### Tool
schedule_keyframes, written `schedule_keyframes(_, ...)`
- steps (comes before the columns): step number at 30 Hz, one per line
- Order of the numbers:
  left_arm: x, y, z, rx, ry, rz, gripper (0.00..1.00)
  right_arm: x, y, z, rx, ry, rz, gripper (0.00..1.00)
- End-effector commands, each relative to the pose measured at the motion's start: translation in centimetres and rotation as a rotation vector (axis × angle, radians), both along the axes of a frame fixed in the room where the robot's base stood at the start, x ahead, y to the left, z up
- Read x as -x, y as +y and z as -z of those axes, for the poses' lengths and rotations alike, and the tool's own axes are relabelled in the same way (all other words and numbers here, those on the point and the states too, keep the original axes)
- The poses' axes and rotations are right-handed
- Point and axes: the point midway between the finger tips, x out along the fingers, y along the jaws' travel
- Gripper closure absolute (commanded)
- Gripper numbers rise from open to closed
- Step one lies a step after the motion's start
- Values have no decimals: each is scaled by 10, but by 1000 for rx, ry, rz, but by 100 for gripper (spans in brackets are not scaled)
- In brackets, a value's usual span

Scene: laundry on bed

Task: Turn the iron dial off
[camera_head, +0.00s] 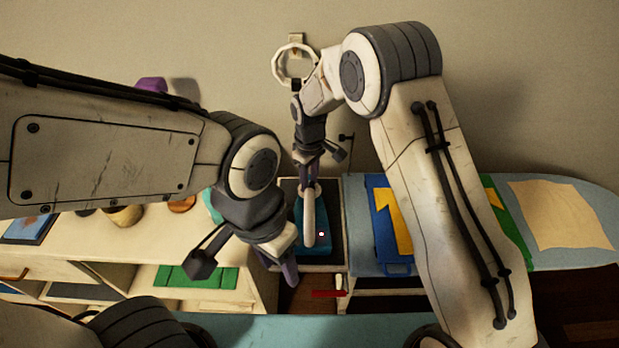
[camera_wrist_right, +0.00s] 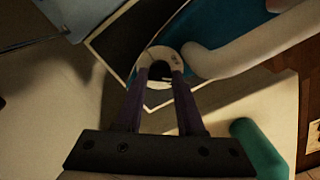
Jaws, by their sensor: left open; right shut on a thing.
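The iron (camera_head: 323,240) has a teal body and a long white handle, and rests on a dark pad at the near end of the ironing surface. In the right wrist view the iron's white handle (camera_wrist_right: 262,46) runs to the upper right. The black dial (camera_wrist_right: 160,68) sits on a round pale base with small markings. My right gripper (camera_head: 308,184) reaches down to the iron's far end, and its purple fingers are shut on the dial. My left gripper (camera_head: 287,275) is open and empty, lower and to the left of the iron; its fingertips are partly hidden.
The ironing board (camera_head: 590,225) stands to the right, with a blue and yellow folded cloth (camera_head: 385,225) and a beige cloth (camera_head: 557,213) on it. A shelf (camera_head: 120,265) with several items is at left. A white ring (camera_head: 276,66) hangs on the wall behind.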

Motion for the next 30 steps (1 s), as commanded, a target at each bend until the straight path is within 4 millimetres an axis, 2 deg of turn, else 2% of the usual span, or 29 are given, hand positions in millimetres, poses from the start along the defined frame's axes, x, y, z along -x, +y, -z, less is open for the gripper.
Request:
schedule_keyframes(15, 0, 0, 0, 0, 0, 0, 50, 0, 0, -1, -2, -2, -459, 100)
schedule_keyframes(21, 0, 0, 0, 0, 0, 0, 50, 0, 0, -1, -1, -1, -581, 100)
schedule_keyframes(30, 0, 0, 0, 0, 0, 0, 50, 0, 0, -1, -1, -1, -675, 100)
